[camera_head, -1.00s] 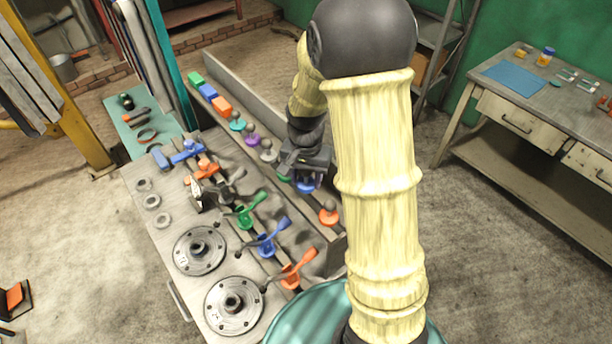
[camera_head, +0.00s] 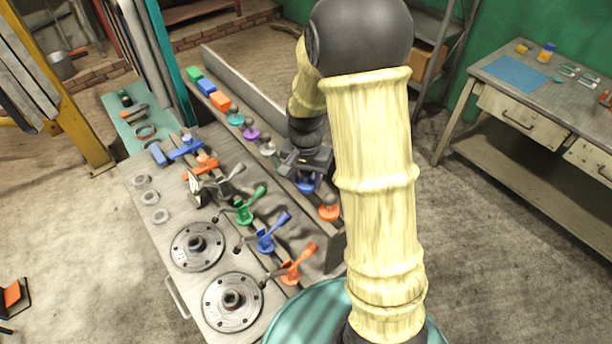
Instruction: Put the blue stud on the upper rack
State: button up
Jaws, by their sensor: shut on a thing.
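The blue stud (camera_head: 304,187) is at the jaws of my gripper (camera_head: 309,172), which is shut on it; only its round blue base shows. The gripper points down over a long raised rack (camera_head: 285,184) along the bench's back edge. I cannot tell whether the stud touches the rack. The same row holds a teal stud (camera_head: 236,120), a purple stud (camera_head: 251,133), a grey stud (camera_head: 267,148) and, nearest me, an orange stud (camera_head: 328,212). My arm hides part of the rack's right end. I cannot tell which ledge is the upper rack.
Green, blue and orange blocks (camera_head: 221,101) sit at the row's far end. Toggle clamps with green, blue (camera_head: 268,240) and orange handles stand in front. Two flanged discs (camera_head: 232,301) lie on the bench. A drawered table (camera_head: 520,115) stands right, with open floor between.

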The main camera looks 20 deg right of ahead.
jog(key=shift+f+b, duration=0.65)
jog(key=shift+f, duration=0.35)
jog(key=o, duration=0.7)
jog(key=shift+r, duration=0.2)
jog(key=shift+r+p, duration=3.2)
jog(key=shift+r, duration=0.45)
jog(key=shift+o, duration=0.5)
jog(key=shift+w, duration=0.1)
